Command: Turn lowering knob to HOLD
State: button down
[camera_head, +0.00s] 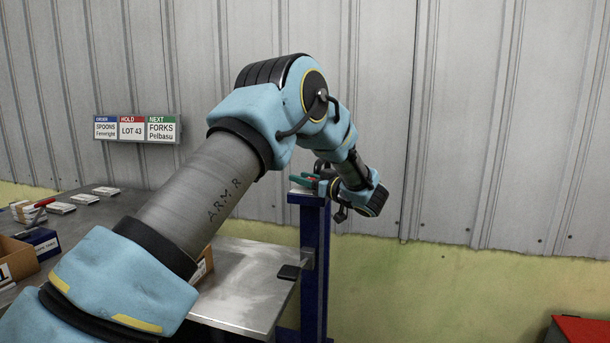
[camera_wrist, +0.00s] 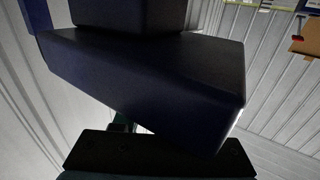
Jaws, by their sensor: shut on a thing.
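My gripper (camera_head: 314,180) is at the far end of my arm, at the top of a dark blue post (camera_head: 313,265). A small green and red part shows there; I cannot make out its shape or any markings. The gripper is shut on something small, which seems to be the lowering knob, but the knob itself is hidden. In the wrist view a large dark blue block (camera_wrist: 150,80) fills the middle, with a dark bar below it and a bit of green between them. The knob's setting cannot be read.
A metal table (camera_head: 245,290) stands left of the post, with a small black object (camera_head: 289,272) near its edge. Cardboard boxes and small white packs lie at the left. A sign board (camera_head: 136,128) hangs on the corrugated wall. A red box (camera_head: 580,330) is at lower right.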

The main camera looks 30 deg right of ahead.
jog(key=shift+a+n+g+y, duration=0.15)
jog(key=shift+n+g+y, duration=0.35)
jog(key=shift+n+y, duration=0.5)
jog(key=shift+y, duration=0.3)
jog(key=c, duration=0.5)
grip_release()
jog(key=shift+s, duration=0.15)
jog(key=b+v, duration=0.1)
jog(key=v, duration=0.9)
jog(key=shift+s+r+b, duration=0.1)
jog(key=shift+s+b, duration=0.15)
jog(key=shift+b, duration=0.15)
